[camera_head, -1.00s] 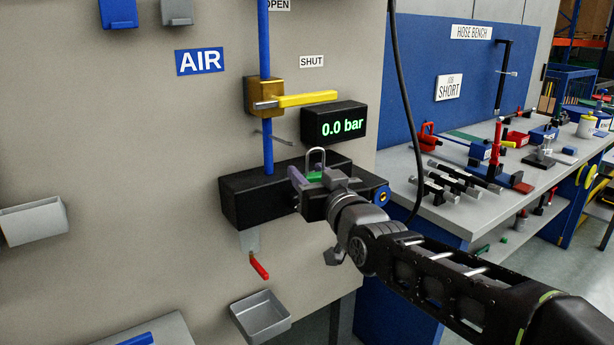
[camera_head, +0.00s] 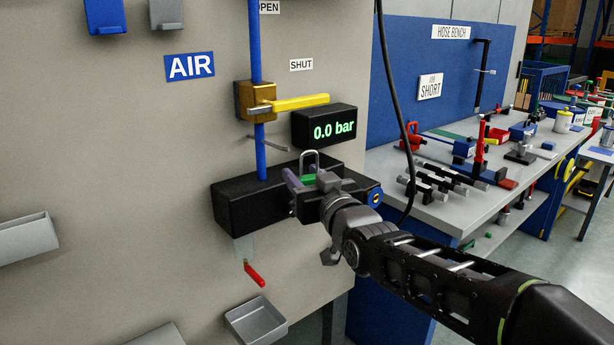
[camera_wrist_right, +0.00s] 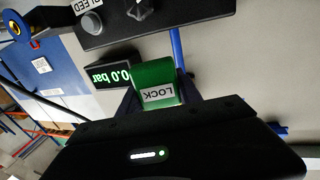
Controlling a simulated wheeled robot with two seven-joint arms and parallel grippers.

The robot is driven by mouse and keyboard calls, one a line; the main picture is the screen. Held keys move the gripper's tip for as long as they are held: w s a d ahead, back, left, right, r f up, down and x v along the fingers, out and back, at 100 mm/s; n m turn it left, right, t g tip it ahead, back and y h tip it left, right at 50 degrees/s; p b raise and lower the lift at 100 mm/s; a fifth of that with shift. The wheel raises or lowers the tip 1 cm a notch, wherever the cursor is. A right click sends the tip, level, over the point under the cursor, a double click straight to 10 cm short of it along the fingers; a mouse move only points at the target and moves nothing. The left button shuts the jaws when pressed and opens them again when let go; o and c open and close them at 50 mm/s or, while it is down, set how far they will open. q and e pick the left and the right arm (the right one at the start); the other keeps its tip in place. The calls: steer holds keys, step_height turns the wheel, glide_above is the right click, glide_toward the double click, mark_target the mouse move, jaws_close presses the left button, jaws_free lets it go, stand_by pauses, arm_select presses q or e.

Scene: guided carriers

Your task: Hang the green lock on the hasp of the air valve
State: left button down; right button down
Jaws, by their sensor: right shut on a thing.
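The green lock (camera_head: 308,179) with its grey shackle upward is held in my right gripper (camera_head: 304,183), in front of the black block below the gauge. In the right wrist view the green lock (camera_wrist_right: 156,84), labelled LOCK, sits between the fingers of my right gripper (camera_wrist_right: 158,98). The air valve (camera_head: 256,100) is a brass body on a blue pipe, with its yellow handle (camera_head: 300,103) pointing right toward the SHUT sign. The hasp, a thin grey piece (camera_head: 268,143), sticks out below the valve, above and left of the lock and apart from it. My left gripper is out of view.
A black 0.0 bar gauge (camera_head: 324,126) stands right of the valve, above the lock. The black block (camera_head: 240,205) juts from the panel. A red lever (camera_head: 254,275) and a grey tray (camera_head: 256,322) are below. A black hose (camera_head: 395,80) hangs at right.

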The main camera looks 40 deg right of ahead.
steer(key=w+p, duration=0.1)
steer(key=w, duration=0.1)
steer(key=w+p, duration=0.1)
steer(key=w, duration=0.2)
steer(key=w+f+p, duration=0.1)
steer(key=w, duration=0.2)
steer(key=shift+d, duration=0.1)
steer(key=shift+w+b, duration=0.4)
steer(key=shift+b, duration=0.15)
stand_by(0.7)
steer(key=c, duration=0.7)
jaws_free()
